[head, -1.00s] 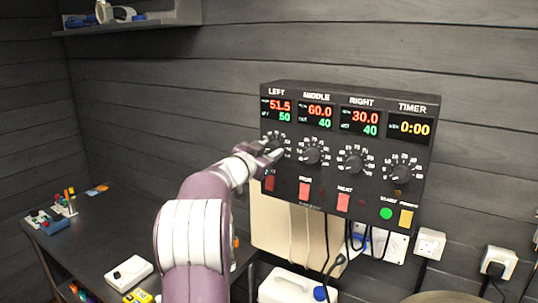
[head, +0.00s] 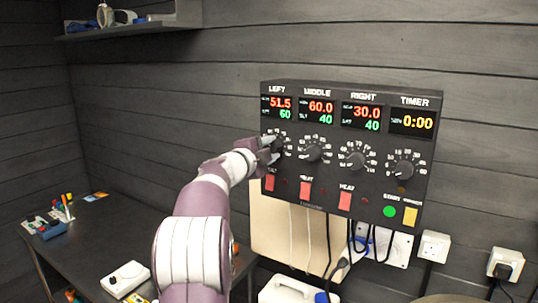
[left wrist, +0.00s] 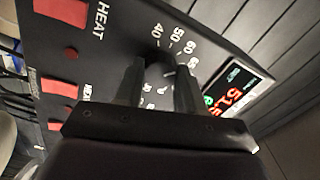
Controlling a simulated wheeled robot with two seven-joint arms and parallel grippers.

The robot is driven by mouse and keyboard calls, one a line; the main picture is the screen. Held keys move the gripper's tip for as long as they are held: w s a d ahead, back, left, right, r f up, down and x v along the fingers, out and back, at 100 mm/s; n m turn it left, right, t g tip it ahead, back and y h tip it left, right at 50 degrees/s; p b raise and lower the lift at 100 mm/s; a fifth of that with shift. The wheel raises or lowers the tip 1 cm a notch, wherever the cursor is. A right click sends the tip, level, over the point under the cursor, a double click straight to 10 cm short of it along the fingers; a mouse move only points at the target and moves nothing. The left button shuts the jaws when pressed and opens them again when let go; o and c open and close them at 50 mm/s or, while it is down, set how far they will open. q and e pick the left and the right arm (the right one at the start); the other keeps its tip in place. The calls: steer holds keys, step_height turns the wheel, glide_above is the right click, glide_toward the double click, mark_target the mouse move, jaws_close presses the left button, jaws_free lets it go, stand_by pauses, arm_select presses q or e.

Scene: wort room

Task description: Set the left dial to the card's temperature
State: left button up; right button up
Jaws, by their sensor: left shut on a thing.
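The left dial (head: 279,141) is on the black control panel (head: 330,187), under the LEFT display (head: 277,108), which reads 51.5 in red and 60 in green. My left gripper (head: 271,149) is shut on this dial. In the left wrist view my left gripper (left wrist: 160,78) has a finger on each side of the dark dial knob (left wrist: 157,70), which is mostly hidden between them. White scale numbers, including 40, 50 and 60, show around it. No card with a readable temperature is in view. My right gripper is not in view.
The middle dial (head: 313,150), right dial (head: 355,157) and timer dial (head: 402,168) sit close to the right. Red switches (head: 305,190) lie below the dials. Cables hang under the panel. A dark table (head: 95,240) with small items stands at the left.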

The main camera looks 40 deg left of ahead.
arm_select(q)
steer(key=m+b, duration=0.1)
steer(key=m, duration=0.2)
steer(key=m+b, duration=0.1)
steer(key=m, duration=0.1)
steer(key=m+b, duration=0.1)
steer(key=m, duration=0.2)
steer(key=shift+f+m+b, duration=0.3)
steer(key=shift+m, duration=0.3)
steer(key=o, duration=1)
steer(key=shift+o, duration=0.2)
steer(key=shift+r, duration=0.2)
